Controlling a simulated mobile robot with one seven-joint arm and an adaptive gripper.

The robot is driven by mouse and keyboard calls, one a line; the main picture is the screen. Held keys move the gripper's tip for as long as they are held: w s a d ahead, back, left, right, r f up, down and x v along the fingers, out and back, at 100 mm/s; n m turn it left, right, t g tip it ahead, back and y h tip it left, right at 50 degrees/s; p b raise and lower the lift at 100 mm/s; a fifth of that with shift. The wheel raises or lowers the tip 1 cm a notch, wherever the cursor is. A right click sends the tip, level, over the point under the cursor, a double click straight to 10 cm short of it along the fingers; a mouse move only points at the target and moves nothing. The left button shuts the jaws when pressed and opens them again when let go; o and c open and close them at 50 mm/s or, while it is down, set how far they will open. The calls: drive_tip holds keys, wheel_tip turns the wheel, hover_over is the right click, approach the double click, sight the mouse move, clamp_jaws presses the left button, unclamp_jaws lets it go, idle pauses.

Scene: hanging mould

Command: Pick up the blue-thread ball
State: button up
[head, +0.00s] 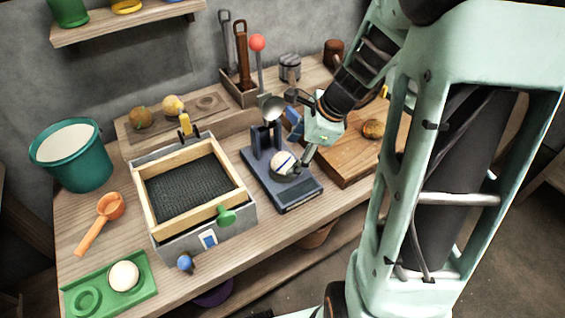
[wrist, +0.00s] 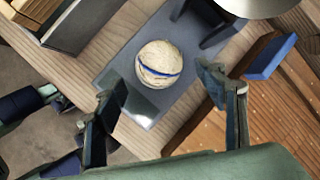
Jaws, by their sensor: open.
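The blue-thread ball (head: 283,162) is cream with a dark blue line around it. It rests on the blue-grey stand (head: 295,195), which has a flat base and an upright at the back. My gripper (head: 296,152) is open at the ball's right side in the head view. In the wrist view the ball (wrist: 158,58) shows whole, just beyond and between the spread fingertips of my gripper (wrist: 160,80). The fingers are apart from the ball in that view, and nothing is held.
A wooden-rimmed box with a dark mesh (head: 190,190) stands left of the stand. A wooden board (head: 345,170) with a brownish ball (head: 372,129) lies to the right. A green tray (head: 85,298) holds another pale ball (head: 124,275).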

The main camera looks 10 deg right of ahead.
sight(287, 158)
drive_tip(key=b+x, duration=0.1)
drive_tip(key=x, duration=0.3)
drive_tip(key=shift+w+a+f, duration=0.15)
drive_tip(key=shift+a+f, duration=0.05)
drive_tip(key=shift+a, duration=0.05)
drive_tip(key=shift+r, duration=0.1)
drive_tip(key=c, duration=1.3)
drive_tip(key=shift+r, duration=0.1)
